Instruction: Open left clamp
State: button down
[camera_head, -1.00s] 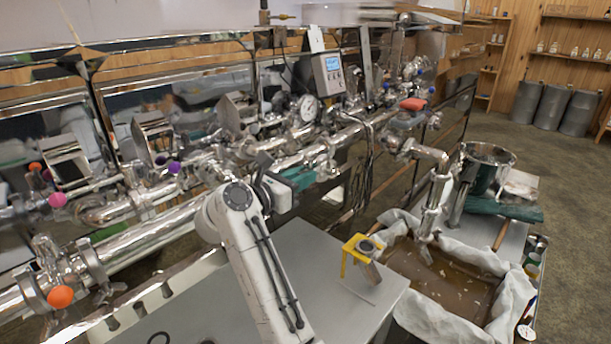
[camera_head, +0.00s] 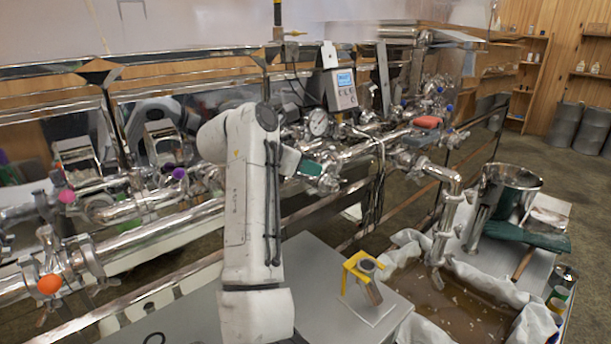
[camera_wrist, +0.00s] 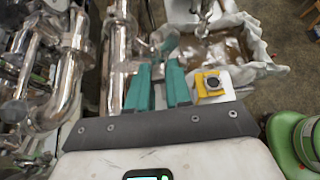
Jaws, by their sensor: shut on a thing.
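My gripper (camera_head: 308,168) has teal fingers and reaches the steel pipe run, mostly hidden behind my white arm. In the wrist view its two teal fingers (camera_wrist: 159,72) are close together, shut on a small metal part of a pipe clamp (camera_wrist: 158,72). The fingers cover most of that part. A steel clamp (camera_head: 328,182) is on the pipe right beside the fingertips. Another clamp with an orange knob (camera_head: 49,285) is on the pipe at the far left. Which one is the left clamp I cannot tell.
A grey table (camera_head: 315,285) holds a yellow bracket (camera_head: 358,268), right of my arm. A cloth-lined tray (camera_head: 455,305) of brown liquid lies at the right under a bent pipe (camera_head: 445,215). A gauge (camera_head: 318,123) and a display box (camera_head: 343,88) are above the pipes.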

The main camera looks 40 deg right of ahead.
aim_at(317, 161)
jog(key=d+r+y, duration=0.2)
jog(key=y, duration=0.1)
jog(key=shift+r+p, duration=0.3)
jog(key=shift+r, duration=0.05)
jog(key=shift+w+d+r+b, duration=0.1)
jog(key=shift+d+r+b, duration=0.2)
jog(key=shift+d+b, duration=0.2)
jog(key=shift+d+r, duration=0.6)
jog(key=shift+r, duration=0.1)
jog(key=shift+d+r+y, duration=0.2)
jog(key=shift+d+y, duration=0.1)
jog(key=shift+d+r+y+p, duration=0.1)
jog(key=shift+d+y+p, duration=0.35)
jog(key=shift+d, duration=0.8)
jog(key=shift+d+r, duration=0.1)
jog(key=shift+d, duration=1.5)
